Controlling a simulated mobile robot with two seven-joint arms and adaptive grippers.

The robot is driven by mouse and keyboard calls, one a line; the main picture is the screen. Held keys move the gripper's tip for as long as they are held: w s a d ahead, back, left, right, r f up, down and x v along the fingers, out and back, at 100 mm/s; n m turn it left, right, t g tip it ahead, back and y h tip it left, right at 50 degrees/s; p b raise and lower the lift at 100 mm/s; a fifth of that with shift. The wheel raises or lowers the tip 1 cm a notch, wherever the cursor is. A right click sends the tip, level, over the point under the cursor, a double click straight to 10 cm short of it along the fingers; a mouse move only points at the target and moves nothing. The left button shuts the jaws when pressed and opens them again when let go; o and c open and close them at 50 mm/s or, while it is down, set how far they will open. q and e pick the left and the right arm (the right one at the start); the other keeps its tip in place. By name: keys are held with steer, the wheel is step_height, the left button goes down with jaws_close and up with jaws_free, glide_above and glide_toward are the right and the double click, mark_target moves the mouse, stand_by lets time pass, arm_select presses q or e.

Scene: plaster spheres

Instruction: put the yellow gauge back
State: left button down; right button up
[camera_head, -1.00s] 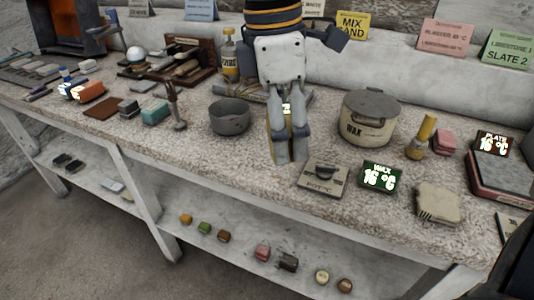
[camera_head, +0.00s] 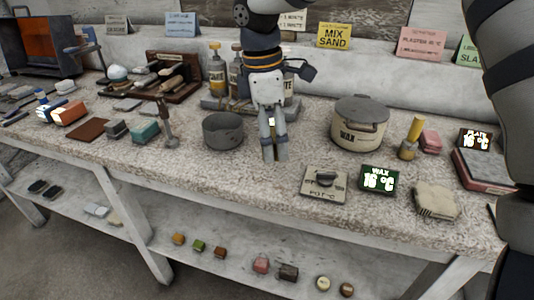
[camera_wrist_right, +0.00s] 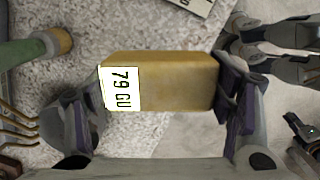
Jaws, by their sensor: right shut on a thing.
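The yellow gauge (camera_wrist_right: 180,80) is a small yellow block with a white label reading "79 GU". In the right wrist view it sits between the two fingers of my right gripper (camera_wrist_right: 165,95), which is shut on it.
The grey bowl (camera_head: 222,130) is left of my gripper and the lidded wax pot (camera_head: 360,125) right of it. Glue bottles (camera_head: 217,72) stand behind. The hotplate control (camera_head: 325,184) and wax display (camera_head: 380,180) lie at the front right. The bench's front middle is clear.

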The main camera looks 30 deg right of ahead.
mark_target(270, 168)
steer(key=w+f, duration=0.2)
steer(key=f, duration=0.1)
steer(key=shift+d, duration=0.2)
steer(key=shift+o, duration=0.2)
steer(key=f, duration=0.2)
steer(key=w+f, duration=0.1)
steer(key=f, duration=0.1)
steer(key=shift+d+b, duration=0.1)
steer(key=shift+b, duration=0.3)
arm_select(q)
steer(key=shift+s+f+g, duration=0.3)
steer(key=shift+s+f, duration=0.4)
steer(key=shift+s, duration=0.15)
arm_select(e)
steer(key=shift+r, duration=0.15)
steer(key=shift+c, duration=0.2)
steer(key=shift+s, duration=0.1)
steer(key=o, duration=1)
steer(key=shift+f, duration=0.2)
steer(key=shift+o, duration=0.2)
steer(key=shift+r, duration=0.15)
steer(key=r, duration=0.4)
steer(key=a+r, duration=0.1)
steer(key=r, duration=0.7)
steer(key=shift+w+a, duration=0.15)
steer(key=shift+w, duration=0.2)
arm_select(q)
steer(key=shift+f, duration=0.1)
